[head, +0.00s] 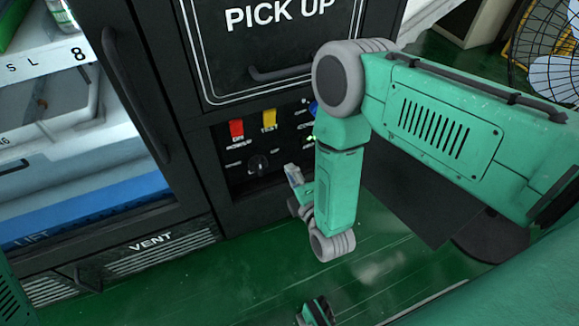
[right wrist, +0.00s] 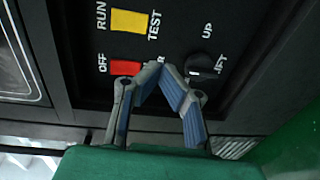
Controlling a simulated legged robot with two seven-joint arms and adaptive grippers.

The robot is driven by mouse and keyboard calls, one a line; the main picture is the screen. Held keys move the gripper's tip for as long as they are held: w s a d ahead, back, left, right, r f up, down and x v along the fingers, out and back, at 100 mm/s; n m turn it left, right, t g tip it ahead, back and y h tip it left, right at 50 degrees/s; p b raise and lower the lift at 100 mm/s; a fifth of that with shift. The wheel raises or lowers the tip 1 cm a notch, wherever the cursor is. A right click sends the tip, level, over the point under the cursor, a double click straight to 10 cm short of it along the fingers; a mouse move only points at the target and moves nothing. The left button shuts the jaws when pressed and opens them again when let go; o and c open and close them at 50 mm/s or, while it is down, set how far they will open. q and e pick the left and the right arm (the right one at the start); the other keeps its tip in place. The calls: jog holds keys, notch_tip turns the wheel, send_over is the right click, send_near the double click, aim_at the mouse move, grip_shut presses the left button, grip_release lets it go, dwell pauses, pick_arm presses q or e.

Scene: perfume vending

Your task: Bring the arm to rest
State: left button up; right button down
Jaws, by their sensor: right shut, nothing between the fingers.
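My right arm (head: 440,115) comes in from the right in the head view and its forearm hangs down in front of the black machine's control panel (head: 228,163). My right gripper (head: 291,172) is partly hidden by the forearm there. In the right wrist view the right gripper (right wrist: 159,70) is shut and empty, its blue-grey fingertips together in front of the panel. I cannot tell whether the tips touch the panel. A small green and dark part (head: 317,312) at the bottom edge may be my left gripper; its fingers cannot be made out.
The panel has a red switch (head: 236,131), a yellow switch (head: 269,120) and a black knob (head: 258,164). A PICK UP door with a handle (head: 282,72) is above. A glass-fronted cabinet (head: 133,90) stands left. A fan (head: 545,50) stands at upper right. Green floor (head: 230,270) is open below.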

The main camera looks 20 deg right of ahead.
pick_arm(q)
notch_tip(320, 180, up, 8)
jog(key=p, duration=0.8)
jog(key=shift+d+r, duration=0.2)
jog(key=shift+d, duration=0.05)
pick_arm(e)
jog(key=s+d+r+m+g, duration=0.1)
jog(key=s+d+m+g, duration=0.2)
jog(key=s, duration=0.6)
jog(key=s+d+r+m+g, duration=0.2)
jog(key=s+d+m+g, duration=0.1)
jog(key=s+m+g, duration=0.5)
jog(key=s+d+r+m+g, duration=0.2)
jog(key=s+d+m+g, duration=0.2)
jog(key=s, duration=0.7)
jog(key=m+g, duration=0.1)
jog(key=m, duration=0.1)
jog(key=shift+m+h, duration=0.3)
jog(key=shift+m, duration=0.1)
jog(key=shift+w+f, duration=0.1)
jog(key=shift+w, duration=0.05)
